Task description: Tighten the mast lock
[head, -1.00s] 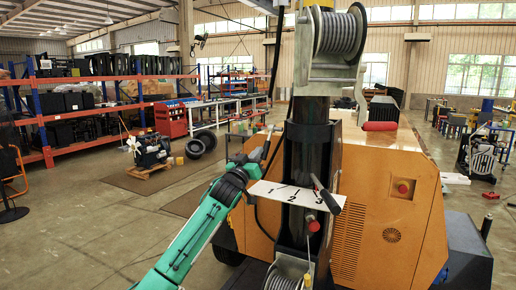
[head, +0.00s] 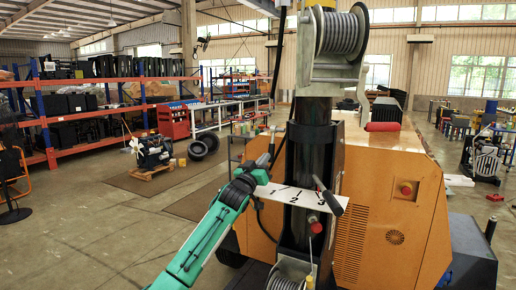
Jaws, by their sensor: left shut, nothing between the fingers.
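The mast (head: 313,112) is a dark upright column in front of the orange housing. A white plate (head: 276,193) marked 1, 2, 3 crosses it. A lever with a black handle (head: 331,203), likely the mast lock, lies tilted over the plate near the 3. A red knob (head: 315,228) sits just below the plate. My left gripper (head: 264,160) is shut and empty, at the plate's left end beside the mast, apart from the lever. Its fingertips are small and dark; whether they touch the plate I cannot tell. My right gripper is out of view.
A grey winch drum (head: 338,34) sits high on the mast, and another winch (head: 287,279) is low at its foot. A black cable hangs left of the mast. The orange housing (head: 388,215) stands close behind.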

